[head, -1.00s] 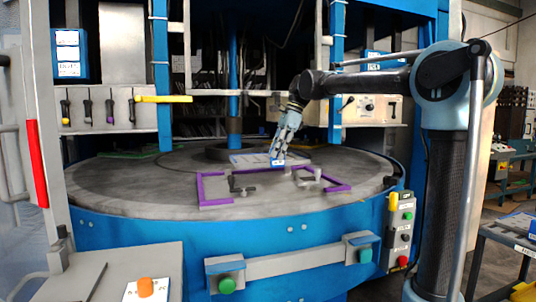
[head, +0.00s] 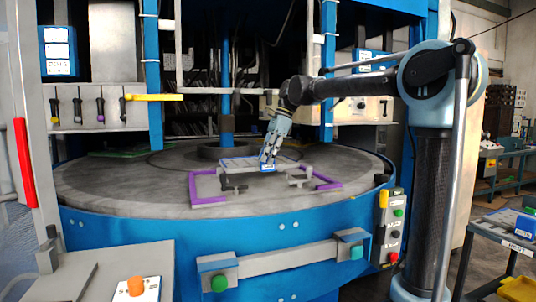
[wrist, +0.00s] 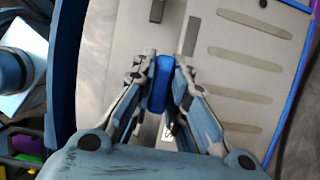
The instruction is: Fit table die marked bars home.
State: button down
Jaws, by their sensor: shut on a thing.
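A pale flat die (wrist: 200,60) with several bar-shaped marks and a blue edge fills the middle and right of the wrist view. In the head view the die (head: 236,163) lies over the round table (head: 110,185), overlapping the back of a purple-edged frame (head: 205,199). In the wrist view my gripper (wrist: 162,85) is shut on the die's blue grip. I cannot tell whether the die touches the table or hangs just above it.
Dark clamps (head: 232,182) with pale arms stand at the purple frame's sides. A front rail with green buttons (head: 219,283) runs before the table. A control box (head: 391,225) stands at right. A side bench (head: 500,240) is at far right.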

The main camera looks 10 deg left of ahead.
aim_at(264, 171)
jog(key=shift+f, duration=1.7)
jog(key=shift+s, duration=0.1)
jog(key=shift+f, duration=1.6)
dwell(1.1)
jog(key=c, duration=1.5)
grip_release()
jog(key=v, duration=1.2)
jog(key=shift+f, duration=0.1)
